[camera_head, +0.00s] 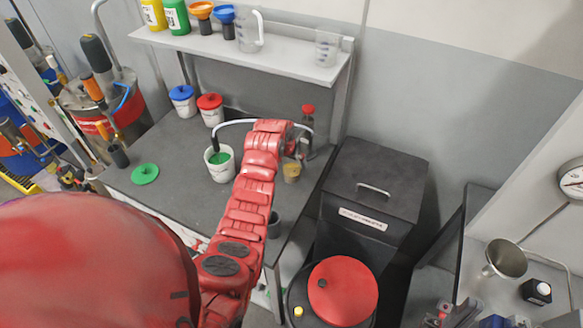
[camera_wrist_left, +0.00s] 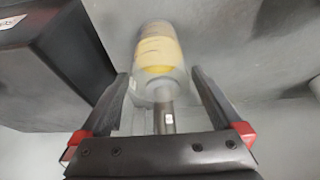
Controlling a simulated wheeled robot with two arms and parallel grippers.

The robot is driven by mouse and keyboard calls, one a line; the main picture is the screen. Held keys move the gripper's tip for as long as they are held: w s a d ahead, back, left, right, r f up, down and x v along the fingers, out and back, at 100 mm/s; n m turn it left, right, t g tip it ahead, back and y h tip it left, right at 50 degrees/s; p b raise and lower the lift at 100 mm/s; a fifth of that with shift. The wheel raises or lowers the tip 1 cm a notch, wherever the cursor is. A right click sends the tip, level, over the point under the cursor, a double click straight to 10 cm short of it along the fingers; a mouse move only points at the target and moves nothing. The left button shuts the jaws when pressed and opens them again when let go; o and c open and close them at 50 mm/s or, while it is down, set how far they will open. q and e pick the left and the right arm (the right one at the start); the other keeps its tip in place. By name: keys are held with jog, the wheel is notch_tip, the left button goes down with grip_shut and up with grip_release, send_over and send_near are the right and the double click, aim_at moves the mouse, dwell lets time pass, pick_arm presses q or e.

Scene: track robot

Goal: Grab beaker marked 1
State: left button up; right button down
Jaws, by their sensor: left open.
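My left arm reaches over the grey bench in the head view, and its end hides most of my left gripper there. In the left wrist view my left gripper (camera_wrist_left: 160,74) is open. A blurred clear vessel with a yellowish band (camera_wrist_left: 157,58) lies between and beyond its fingers; no mark is readable. In the head view a small beaker with yellowish contents (camera_head: 291,172) stands on the bench just right of my arm's end. Two clear beakers stand on the shelf, one at the middle (camera_head: 250,38) and one near its right end (camera_head: 327,48). My right gripper is not in view.
A white bucket with green contents (camera_head: 220,164) stands left of my arm. A red-capped bottle (camera_head: 308,120) stands at the bench's back right. Blue-lidded (camera_head: 182,100) and red-lidded (camera_head: 210,110) tubs stand at the back. A black cabinet (camera_head: 375,180) borders the bench on the right.

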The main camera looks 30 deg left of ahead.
pick_arm(q)
jog(key=shift+f, duration=0.15)
jog(key=c, duration=1.3)
